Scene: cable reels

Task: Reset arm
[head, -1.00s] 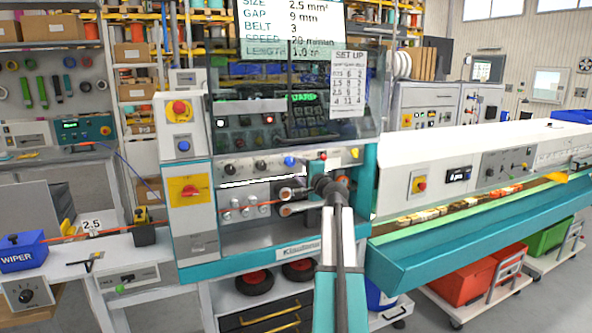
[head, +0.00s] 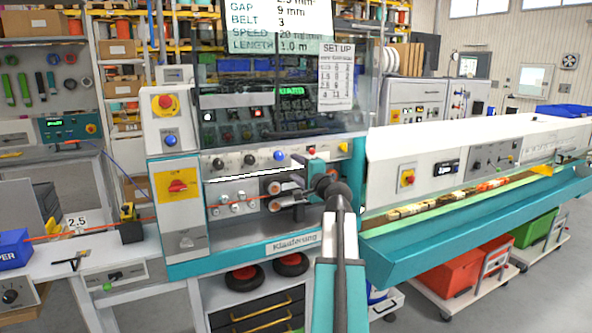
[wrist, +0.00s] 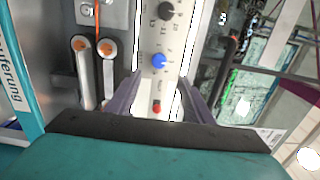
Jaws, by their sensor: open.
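My arm reaches up from the bottom centre of the head view, its gripper (head: 308,180) in front of the teal and white cable machine (head: 185,268). In the wrist view the gripper (wrist: 158,98) has its two purplish fingers spread apart with nothing between them. Behind that gap is the control strip with a blue knob (wrist: 158,61) and a red button (wrist: 156,107). Two orange-centred rollers (wrist: 79,46) stand left of the fingers. In the head view the gripper partly covers the machine's right side, so its exact distance from the panel is unclear.
A long white and teal trough (head: 480,222) runs off to the right, with red (head: 452,280) and green (head: 532,227) bins below. At left are a blue wiper box (head: 14,250) and a bench. A clear cover (head: 290,115) hangs above the panel. Open floor shows at lower right.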

